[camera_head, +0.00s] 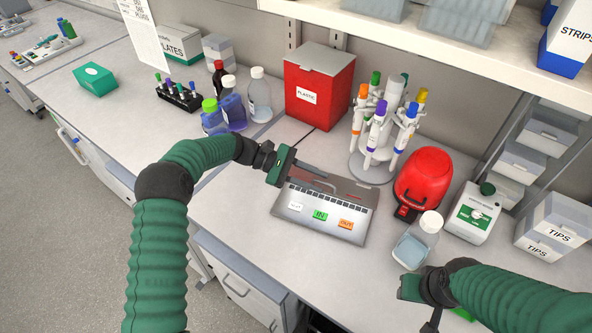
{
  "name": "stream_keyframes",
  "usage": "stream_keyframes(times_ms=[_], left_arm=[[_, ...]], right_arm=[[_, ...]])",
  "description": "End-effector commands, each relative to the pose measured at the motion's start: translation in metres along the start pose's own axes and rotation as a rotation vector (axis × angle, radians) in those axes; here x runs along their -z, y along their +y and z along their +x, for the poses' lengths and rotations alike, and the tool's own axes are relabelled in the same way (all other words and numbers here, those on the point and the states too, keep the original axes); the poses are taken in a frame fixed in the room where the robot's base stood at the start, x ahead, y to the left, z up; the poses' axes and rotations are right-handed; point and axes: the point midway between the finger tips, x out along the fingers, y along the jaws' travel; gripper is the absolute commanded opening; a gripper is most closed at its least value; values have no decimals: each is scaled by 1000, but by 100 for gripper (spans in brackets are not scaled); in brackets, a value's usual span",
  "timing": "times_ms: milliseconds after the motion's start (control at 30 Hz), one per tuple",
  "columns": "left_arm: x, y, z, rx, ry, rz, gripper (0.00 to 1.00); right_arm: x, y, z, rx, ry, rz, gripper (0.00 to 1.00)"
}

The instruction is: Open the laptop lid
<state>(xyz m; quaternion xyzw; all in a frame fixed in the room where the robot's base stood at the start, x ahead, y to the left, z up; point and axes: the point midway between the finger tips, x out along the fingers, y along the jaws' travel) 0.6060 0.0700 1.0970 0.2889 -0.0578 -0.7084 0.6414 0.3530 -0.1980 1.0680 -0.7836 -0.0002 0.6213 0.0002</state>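The grey laptop (335,232) lies on the bench in front of me, with white, green "IN" and orange "OUT" labels on its near part. Its lid (352,188) appears partly raised at the back, leaning over the dark keyboard strip; the exact angle is hard to judge. My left gripper (320,180) reaches in from the left over the lid, its dark fingers apart with nothing visible between them. I cannot tell whether they touch the lid. My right gripper (420,302) is low at the right, near the bench's front edge, its fingers partly hidden.
Right of the laptop stand a red device (424,178), a clear bottle (415,245) and a white container (471,214). Behind it are a pipette carousel (372,160) and a red bin (318,95). Bottles (232,106) stand at the back left.

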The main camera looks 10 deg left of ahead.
Motion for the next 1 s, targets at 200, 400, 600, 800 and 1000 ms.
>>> stream_keyframes(times_ms=[200,400,600,800,1000], left_arm=[[7,-1,-59,-5,4,1,29],[7,0,-116,-4,3,2,29],[5,1,-148,-1,1,-1,29],[3,1,-154,1,1,-2,29],[3,1,-152,5,5,-2,18]], right_arm=[[-5,0,20,0,0,0,36],[-7,0,31,0,0,0,36],[-8,0,34,0,0,0,36],[-8,0,34,0,0,0,36],[-8,0,33,0,0,0,36]])
